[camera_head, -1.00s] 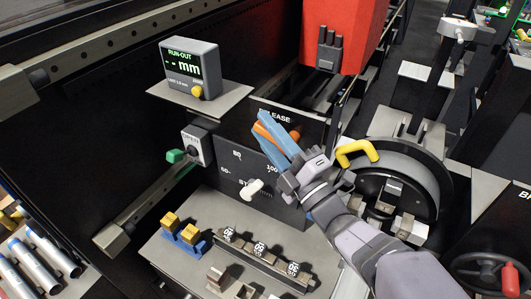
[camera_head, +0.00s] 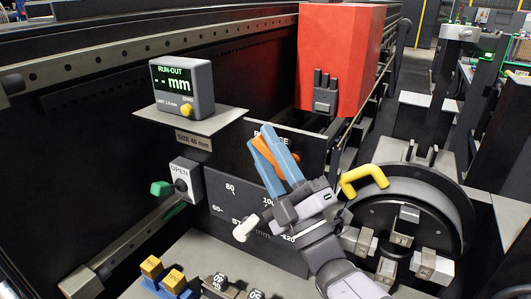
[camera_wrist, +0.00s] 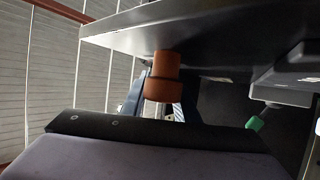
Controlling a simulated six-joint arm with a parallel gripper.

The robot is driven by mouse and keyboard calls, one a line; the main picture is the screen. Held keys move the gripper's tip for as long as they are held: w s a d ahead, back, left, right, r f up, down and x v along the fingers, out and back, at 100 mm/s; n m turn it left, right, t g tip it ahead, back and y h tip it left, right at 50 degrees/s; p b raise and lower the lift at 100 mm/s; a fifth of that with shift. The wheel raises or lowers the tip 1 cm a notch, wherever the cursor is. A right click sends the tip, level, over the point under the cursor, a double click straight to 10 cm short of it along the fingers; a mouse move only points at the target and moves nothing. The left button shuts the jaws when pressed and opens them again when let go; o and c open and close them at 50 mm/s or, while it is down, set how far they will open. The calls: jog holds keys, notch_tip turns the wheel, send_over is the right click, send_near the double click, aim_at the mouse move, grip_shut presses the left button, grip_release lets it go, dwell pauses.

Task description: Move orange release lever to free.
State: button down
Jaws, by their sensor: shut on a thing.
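The orange release lever (camera_head: 263,147) sits on the black panel under the "RELEASE" label, which is partly covered. My gripper (camera_head: 274,160), with blue fingers, is shut on the lever, one finger on each side of it. The fingers point up and to the left. They hide much of the lever, so its exact setting cannot be told. In the wrist view the lever's orange cylindrical end (camera_wrist: 163,78) shows in the middle, with part of the blue fingers behind it.
A white-handled dial (camera_head: 245,228) is below the lever. A green-knobbed switch marked OPEN (camera_head: 185,180) is to the left. The run-out display (camera_head: 182,88) stands on a shelf above. A chuck with a yellow handle (camera_head: 363,178) is close on the right. A red block (camera_head: 340,60) is behind.

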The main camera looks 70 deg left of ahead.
aim_at(272, 160)
jog(key=c, duration=1.6)
grip_release()
jog(key=shift+c, duration=0.2)
jog(key=shift+d+f, duration=0.1)
jog(key=shift+b+v, duration=0.85)
jog(key=shift+v, duration=2.75)
jog(key=shift+c, duration=0.2)
